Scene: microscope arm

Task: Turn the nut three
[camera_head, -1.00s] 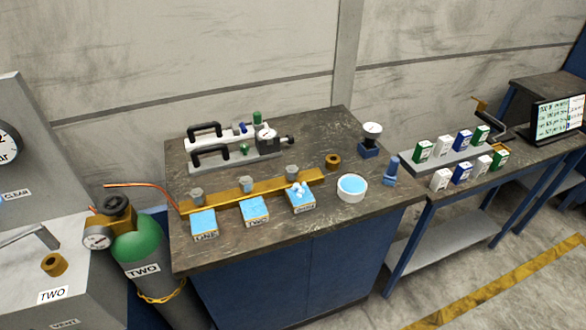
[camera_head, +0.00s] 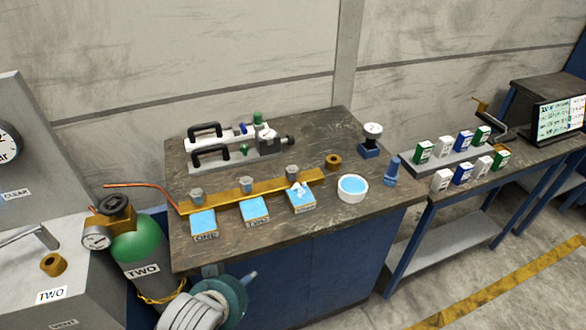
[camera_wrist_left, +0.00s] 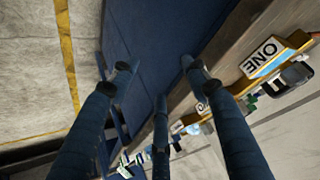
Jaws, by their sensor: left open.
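A brass bar (camera_head: 255,191) lies along the bench with three grey nuts on it. The right-hand nut (camera_head: 291,172) stands behind a blue-topped box (camera_head: 302,200) with small white pieces on it; that box's label is too small to read. The middle nut (camera_head: 246,185) and left nut (camera_head: 196,195) stand behind similar boxes. My left gripper (camera_head: 236,284) is low in front of the bench's left front, apart from the nuts. In the left wrist view its three fingers (camera_wrist_left: 165,82) are spread and empty, beside the bench edge and the ONE label (camera_wrist_left: 262,57). My right gripper is not in view.
A green TWO cylinder (camera_head: 137,242) with a gauge stands left of the bench (camera_head: 335,240). A white bowl (camera_head: 352,188), a brass ring (camera_head: 333,161) and a blue fitting (camera_head: 391,171) are at the right. A valve assembly (camera_head: 235,145) is behind the bar.

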